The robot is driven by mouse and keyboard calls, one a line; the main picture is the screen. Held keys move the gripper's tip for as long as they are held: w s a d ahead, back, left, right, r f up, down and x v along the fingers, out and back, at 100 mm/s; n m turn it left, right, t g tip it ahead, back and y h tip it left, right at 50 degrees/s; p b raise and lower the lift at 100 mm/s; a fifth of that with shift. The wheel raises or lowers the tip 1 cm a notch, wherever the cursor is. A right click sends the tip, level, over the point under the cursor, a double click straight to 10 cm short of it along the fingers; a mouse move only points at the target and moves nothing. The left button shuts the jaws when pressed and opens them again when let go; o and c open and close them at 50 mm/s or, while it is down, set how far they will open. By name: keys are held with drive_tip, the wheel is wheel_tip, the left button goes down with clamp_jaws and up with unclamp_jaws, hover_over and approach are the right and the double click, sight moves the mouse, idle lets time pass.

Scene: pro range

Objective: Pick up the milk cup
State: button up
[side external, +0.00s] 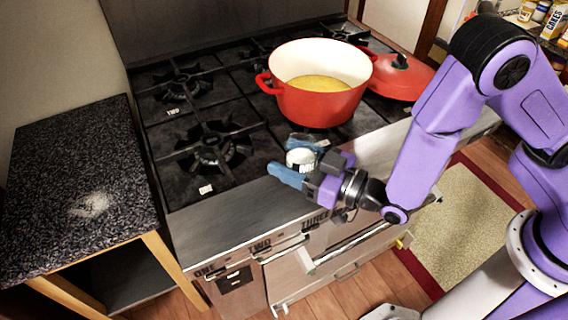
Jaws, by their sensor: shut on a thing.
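A small white cup with dark marks on its side (300,159) is at the front edge of the stove, in front of the red pot. I take it to be the milk cup; its contents cannot be made out. My gripper (285,156) reaches in from the right with its two blue fingers on either side of the cup, shut on it. The gripper body hides part of the cup's lower right side. I cannot tell whether the cup's base touches the stove.
A red pot (311,106) with yellow contents stands on the stove (190,134) just behind the cup. Its red lid (402,77) lies to the right. A speckled side table (64,160) stands at left. The stove's front left burner is clear.

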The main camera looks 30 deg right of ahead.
drive_tip(key=r, duration=0.1)
drive_tip(key=s+d+r, duration=0.2)
drive_tip(key=r, duration=0.1)
drive_tip(key=shift+s, duration=0.25)
drive_tip(key=s+d, duration=0.1)
drive_tip(key=s+d+r, duration=0.1)
drive_tip(key=s+d, duration=0.1)
drive_tip(key=shift+s+r, duration=0.2)
drive_tip(key=shift+r, duration=0.2)
drive_tip(key=shift+s+d+r, duration=0.45)
drive_tip(key=shift+s+d, duration=0.25)
drive_tip(key=shift+s, duration=0.05)
drive_tip(key=shift+s+d+r, duration=0.45)
drive_tip(key=shift+s+d, duration=0.2)
drive_tip(key=shift+s, duration=0.1)
hover_over(311, 149)
drive_tip(key=w+d, duration=0.1)
drive_tip(key=w, duration=0.4)
drive_tip(key=w+d, duration=0.1)
drive_tip(key=w, duration=0.3)
drive_tip(key=w+d+r, duration=0.1)
drive_tip(key=w+d, duration=0.1)
drive_tip(key=w, duration=0.3)
drive_tip(key=w+d, duration=0.1)
drive_tip(key=w, duration=0.3)
drive_tip(key=shift+w+d+r, duration=0.2)
drive_tip(key=shift+r, duration=0.1)
drive_tip(key=shift+d+r+m, duration=0.1)
drive_tip(key=shift+m, duration=0.2)
